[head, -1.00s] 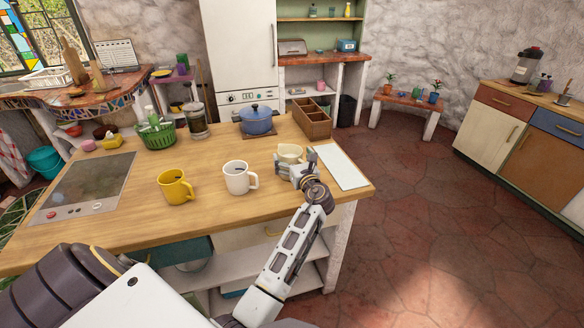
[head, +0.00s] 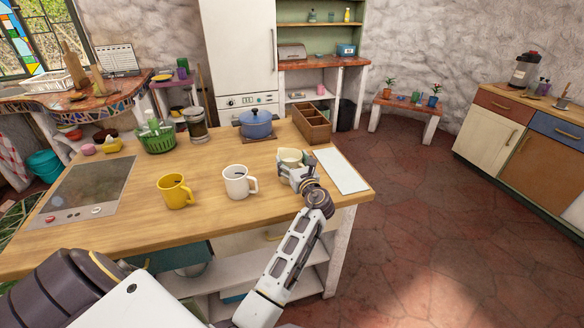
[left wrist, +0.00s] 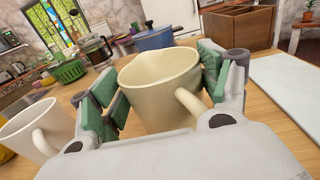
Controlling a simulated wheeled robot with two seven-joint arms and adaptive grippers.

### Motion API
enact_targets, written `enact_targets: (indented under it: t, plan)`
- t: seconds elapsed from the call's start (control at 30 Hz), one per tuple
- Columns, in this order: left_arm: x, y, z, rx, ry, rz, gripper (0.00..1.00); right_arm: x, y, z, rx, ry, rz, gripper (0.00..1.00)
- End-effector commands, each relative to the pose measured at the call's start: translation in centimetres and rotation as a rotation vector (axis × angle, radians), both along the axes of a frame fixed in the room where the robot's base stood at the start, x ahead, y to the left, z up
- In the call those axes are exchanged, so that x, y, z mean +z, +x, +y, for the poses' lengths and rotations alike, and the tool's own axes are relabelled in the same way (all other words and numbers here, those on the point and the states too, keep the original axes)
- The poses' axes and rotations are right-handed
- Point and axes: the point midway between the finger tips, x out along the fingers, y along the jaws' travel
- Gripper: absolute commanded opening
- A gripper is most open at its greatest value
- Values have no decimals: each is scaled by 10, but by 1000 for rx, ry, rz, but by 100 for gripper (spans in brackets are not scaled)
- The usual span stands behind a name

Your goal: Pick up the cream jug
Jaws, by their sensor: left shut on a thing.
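The cream jug (head: 290,157) stands on the wooden counter, left of the white board. It fills the middle of the left wrist view (left wrist: 158,88), upright, with its handle towards my wrist and to the right. My left gripper (head: 289,170) is shut on the jug, with a green-padded finger on each side of its body in the left wrist view (left wrist: 162,90). The gripper hides the jug's lower part in the head view. I cannot tell whether its base touches the counter. My right gripper is not in view.
A white mug (head: 238,182) and a yellow mug (head: 175,191) stand left of the jug. A blue pot (head: 256,124) and a wooden divided box (head: 312,123) are behind it. The white board (head: 341,170) lies close on the right, near the counter's edge.

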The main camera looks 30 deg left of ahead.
Motion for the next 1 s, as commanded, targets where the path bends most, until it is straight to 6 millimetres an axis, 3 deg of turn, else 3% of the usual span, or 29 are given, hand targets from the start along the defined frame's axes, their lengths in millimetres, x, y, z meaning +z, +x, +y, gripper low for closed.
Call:
enact_targets:
  t: [0.27, 0.73, 1.0]
  plan:
    - [14, 0, 0, 0, 1, -4, 12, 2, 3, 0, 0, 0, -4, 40]
    - [78, 0, 0, 1, 2, -6, 12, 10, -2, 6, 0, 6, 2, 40]
    - [100, 0, 0, 0, 2, -4, 12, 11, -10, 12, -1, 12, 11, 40]
